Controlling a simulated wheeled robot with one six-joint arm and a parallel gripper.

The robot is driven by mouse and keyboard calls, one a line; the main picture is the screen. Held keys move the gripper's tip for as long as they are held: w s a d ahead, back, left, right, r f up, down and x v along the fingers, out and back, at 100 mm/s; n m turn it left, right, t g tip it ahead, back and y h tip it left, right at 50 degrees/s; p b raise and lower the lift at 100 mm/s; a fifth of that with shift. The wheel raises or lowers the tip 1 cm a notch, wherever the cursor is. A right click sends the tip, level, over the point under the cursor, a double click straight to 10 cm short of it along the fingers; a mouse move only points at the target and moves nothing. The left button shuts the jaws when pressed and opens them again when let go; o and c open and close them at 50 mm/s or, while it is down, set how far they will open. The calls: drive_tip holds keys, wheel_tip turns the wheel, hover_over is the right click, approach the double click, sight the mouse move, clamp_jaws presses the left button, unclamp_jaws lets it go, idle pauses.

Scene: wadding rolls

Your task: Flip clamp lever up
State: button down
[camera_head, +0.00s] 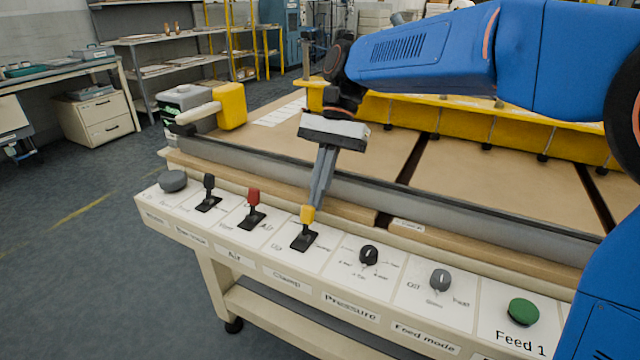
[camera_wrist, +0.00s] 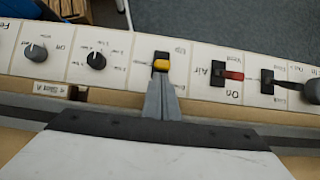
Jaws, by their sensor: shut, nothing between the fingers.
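The clamp lever (camera_head: 307,214) has a yellow handle on a black base plate. It stands on the sloped white panel above the "Clamp" label (camera_head: 287,279). It also shows in the wrist view, as a yellow handle (camera_wrist: 160,65) just beyond the fingertips. My gripper (camera_head: 313,203) is shut and empty, reaching down from behind the panel. Its fingertips (camera_wrist: 162,82) are right at the yellow handle, on the machine-bed side of it. I cannot tell whether they touch it. The fingertips partly cover the handle's lower part in the wrist view.
A red-handled lever (camera_head: 253,196) and a black lever (camera_head: 209,182) stand left of the clamp lever. Black (camera_head: 369,255) and grey (camera_head: 440,280) knobs and a green button (camera_head: 523,312) lie to its right. A grey rail (camera_head: 440,218) runs behind the panel.

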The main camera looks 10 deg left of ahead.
sight(308, 206)
drive_tip(key=shift+s, duration=0.1)
idle(0.3)
drive_tip(key=shift+s+a+r+t, duration=0.1)
drive_tip(key=shift+s+r+t, duration=0.05)
drive_tip(key=shift+t, duration=0.25)
drive_tip(key=shift+s+r, duration=0.1)
drive_tip(key=shift+s+a+r+t+h, duration=0.25)
drive_tip(key=shift+s+r+t+h, duration=0.1)
drive_tip(key=shift+s+t, duration=0.4)
drive_tip(key=shift+s+a+r+t+h, duration=0.3)
drive_tip(key=shift+s+t, duration=0.2)
drive_tip(key=shift+t, duration=0.45)
drive_tip(key=shift+s+a+t+h, duration=0.2)
drive_tip(key=shift+s+t+h, duration=0.25)
drive_tip(key=shift+s+t, duration=0.5)
drive_tip(key=shift+s+a, duration=0.15)
drive_tip(key=shift+s, duration=0.2)
